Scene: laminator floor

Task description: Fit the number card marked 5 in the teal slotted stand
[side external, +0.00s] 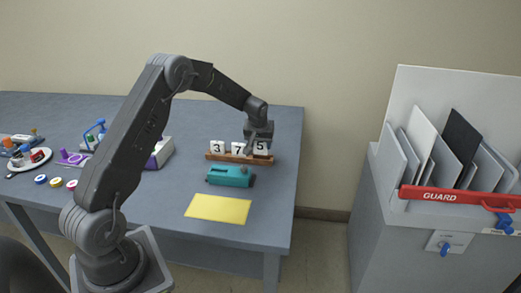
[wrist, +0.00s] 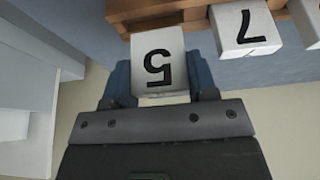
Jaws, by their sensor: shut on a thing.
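The white number card marked 5 (side external: 261,148) is at the right end of the wooden rack; it also shows upside down in the wrist view (wrist: 158,62). My gripper (side external: 259,139) is shut on this card, with a blue finger on each side of it in the wrist view (wrist: 162,80). I cannot tell whether the card's lower edge still sits in the rack. The teal slotted stand (side external: 228,176) lies on the table in front of the rack, clear of my gripper; its slot is too small to make out.
The wooden rack (side external: 224,157) also holds a card marked 3 (side external: 217,147) and one marked 7 (side external: 237,148). A yellow sheet (side external: 218,208) lies nearer the table's front. Various small items are at the left. A cabinet with a red guard bar (side external: 455,197) stands right.

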